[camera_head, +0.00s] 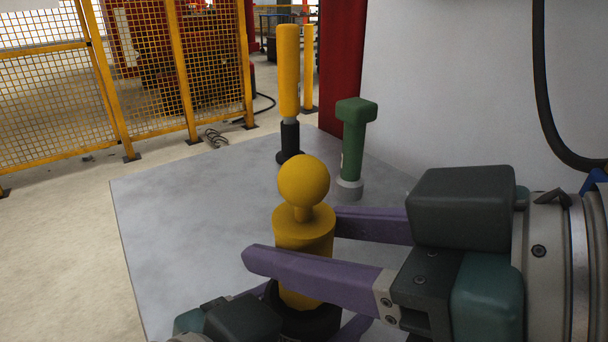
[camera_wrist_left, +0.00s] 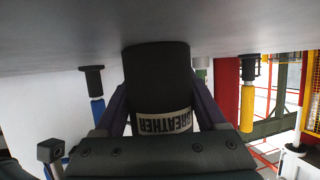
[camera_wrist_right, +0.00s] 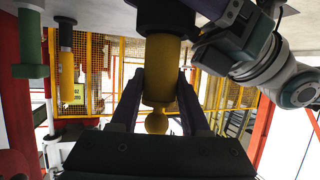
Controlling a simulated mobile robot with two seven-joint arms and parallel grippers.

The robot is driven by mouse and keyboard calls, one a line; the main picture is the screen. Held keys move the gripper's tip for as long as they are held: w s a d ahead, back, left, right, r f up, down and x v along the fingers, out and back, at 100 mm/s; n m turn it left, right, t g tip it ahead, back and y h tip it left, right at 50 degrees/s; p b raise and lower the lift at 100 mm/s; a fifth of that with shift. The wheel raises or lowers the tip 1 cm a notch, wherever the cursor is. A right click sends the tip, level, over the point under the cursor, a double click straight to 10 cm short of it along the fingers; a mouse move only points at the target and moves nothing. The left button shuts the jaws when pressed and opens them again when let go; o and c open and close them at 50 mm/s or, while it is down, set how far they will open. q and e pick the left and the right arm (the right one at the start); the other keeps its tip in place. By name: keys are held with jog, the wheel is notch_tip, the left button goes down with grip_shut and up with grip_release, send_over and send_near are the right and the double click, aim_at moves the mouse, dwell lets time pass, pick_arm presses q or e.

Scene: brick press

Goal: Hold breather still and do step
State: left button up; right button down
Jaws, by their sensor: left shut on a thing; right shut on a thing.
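The breather has a black lower body (camera_head: 310,322), labelled BREATHER in the left wrist view (camera_wrist_left: 157,80), and a yellow upper part (camera_head: 303,232) with a round ball on top. It stands upright on the grey table. My right gripper (camera_head: 296,240) is shut on the yellow part below the ball, one purple finger on each side; this also shows in the right wrist view (camera_wrist_right: 160,85). My left gripper (camera_wrist_left: 158,105) is shut low on the black body. In the head view the left gripper is partly hidden at the bottom edge.
Behind the breather stand a yellow-handled piece with a black base (camera_head: 288,80) and a green piece with a block top (camera_head: 355,140). A blue-handled piece (camera_wrist_left: 96,100) shows in the left wrist view. The table (camera_head: 165,230) is clear on the left. A yellow mesh fence (camera_head: 50,90) stands beyond.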

jog(key=shift+f, duration=1.95)
jog(key=shift+c, duration=1.9)
grip_release()
jog(key=shift+f, duration=0.1)
jog(key=shift+o, duration=0.4)
jog(key=shift+s, duration=0.1)
jog(key=shift+a, duration=0.1)
jog(key=shift+s, duration=0.1)
jog(key=v, duration=1.2)
jog(key=shift+w, duration=0.25)
